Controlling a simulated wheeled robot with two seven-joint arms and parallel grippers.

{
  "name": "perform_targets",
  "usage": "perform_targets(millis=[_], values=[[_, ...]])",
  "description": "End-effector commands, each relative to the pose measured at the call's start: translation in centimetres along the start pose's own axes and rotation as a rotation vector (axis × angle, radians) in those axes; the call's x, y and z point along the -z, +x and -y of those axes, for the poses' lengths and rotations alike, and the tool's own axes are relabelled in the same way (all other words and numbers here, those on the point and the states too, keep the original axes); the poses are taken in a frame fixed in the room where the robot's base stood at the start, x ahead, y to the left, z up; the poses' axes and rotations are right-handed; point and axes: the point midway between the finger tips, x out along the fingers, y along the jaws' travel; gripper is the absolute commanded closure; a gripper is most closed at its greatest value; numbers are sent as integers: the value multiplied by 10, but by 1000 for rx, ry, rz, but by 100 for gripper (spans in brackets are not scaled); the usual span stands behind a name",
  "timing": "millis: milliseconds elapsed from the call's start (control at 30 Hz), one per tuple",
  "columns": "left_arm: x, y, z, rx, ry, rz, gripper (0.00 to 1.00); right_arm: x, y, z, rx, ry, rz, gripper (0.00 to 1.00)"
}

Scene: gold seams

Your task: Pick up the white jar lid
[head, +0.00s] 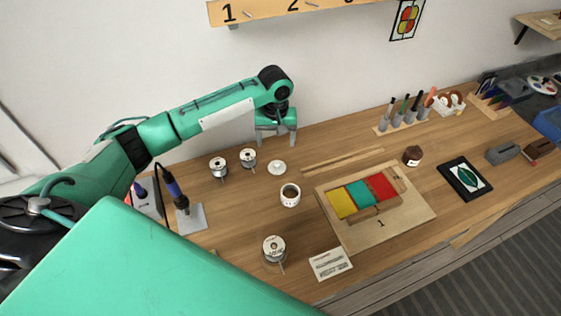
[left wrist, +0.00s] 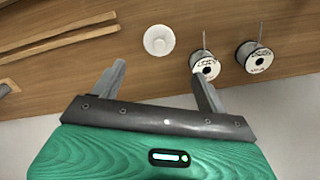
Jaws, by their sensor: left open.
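The white jar lid (head: 277,167) is a small round white disc with a raised middle, lying on the wooden table (head: 240,220). In the left wrist view the lid (left wrist: 159,40) lies beyond the fingertips, roughly between their lines. My left gripper (head: 276,138) is open and empty, behind the lid toward the wall, with its fingers pointing down. It also shows in the left wrist view (left wrist: 162,78). An open white jar (head: 290,195) with dark contents stands in front of the lid. My right gripper is out of view.
Two spools (head: 248,158) (head: 218,167) stand left of the lid, and one is near my finger in the wrist view. Wooden strips (head: 342,161) lie to the right. A board with yellow, green and red pieces (head: 413,213) is further right. A soldering iron stand (head: 191,219) is left.

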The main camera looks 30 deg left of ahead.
Motion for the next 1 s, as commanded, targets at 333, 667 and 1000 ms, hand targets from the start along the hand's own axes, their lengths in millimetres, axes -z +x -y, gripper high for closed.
perform_targets(millis=[333, 667, 1000], values=[[0, 54, 0, 1, 0, 1, 24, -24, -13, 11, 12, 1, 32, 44], [-1, 89, -5, 2, 1, 2, 24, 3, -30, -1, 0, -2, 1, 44], [-1, 109, -4, 1, 1, 0, 24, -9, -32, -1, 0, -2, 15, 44]])
